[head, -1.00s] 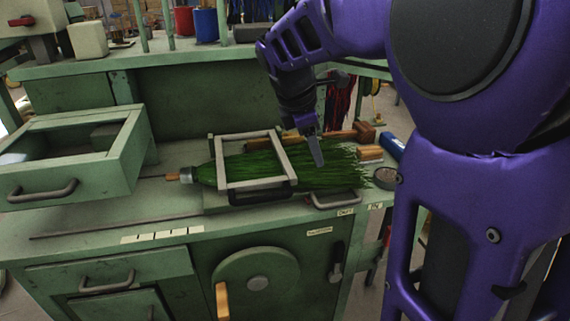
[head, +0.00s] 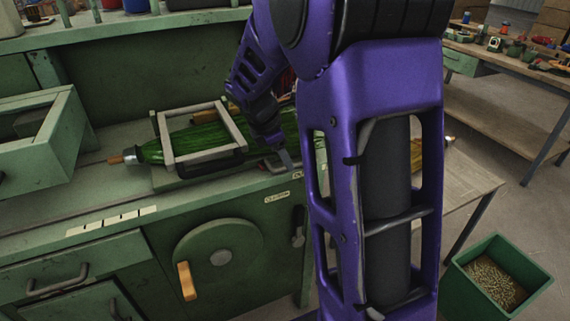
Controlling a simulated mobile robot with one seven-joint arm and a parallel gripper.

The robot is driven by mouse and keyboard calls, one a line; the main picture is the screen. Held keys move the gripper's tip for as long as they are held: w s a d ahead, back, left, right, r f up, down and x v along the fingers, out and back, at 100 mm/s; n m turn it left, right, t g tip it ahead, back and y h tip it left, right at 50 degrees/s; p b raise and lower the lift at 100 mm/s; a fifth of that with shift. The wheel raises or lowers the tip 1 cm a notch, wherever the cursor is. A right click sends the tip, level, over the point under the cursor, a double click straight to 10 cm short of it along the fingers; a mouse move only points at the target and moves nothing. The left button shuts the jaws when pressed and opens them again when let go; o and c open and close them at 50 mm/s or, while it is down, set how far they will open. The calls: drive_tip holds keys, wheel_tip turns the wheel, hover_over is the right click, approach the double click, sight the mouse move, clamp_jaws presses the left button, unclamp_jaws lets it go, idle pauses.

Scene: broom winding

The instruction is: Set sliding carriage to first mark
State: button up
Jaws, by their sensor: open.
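The sliding carriage looks to be the pale rectangular frame (head: 168,146) around the green-bristled broom (head: 195,138) on the green workbench. A dark handle (head: 207,164) runs along its front side. A pale strip with several marks (head: 112,220) lies along the bench's front edge, left of the frame and nearer to me. My gripper (head: 283,156) is open, pointing down to the right of the frame and apart from it, by the front side of the bristles. Its fingertips are small and dark here, and my arm hides the bristle ends.
An open drawer box (head: 35,145) stands at the left of the bench. A round green wheel with a wooden handle (head: 184,281) is on the bench front. A green bin of grain-like pieces (head: 500,281) stands on the floor at right. The bench's front left is clear.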

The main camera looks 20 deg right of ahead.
drive_tip(key=shift+x, duration=1.4)
clamp_jaws()
idle(0.4)
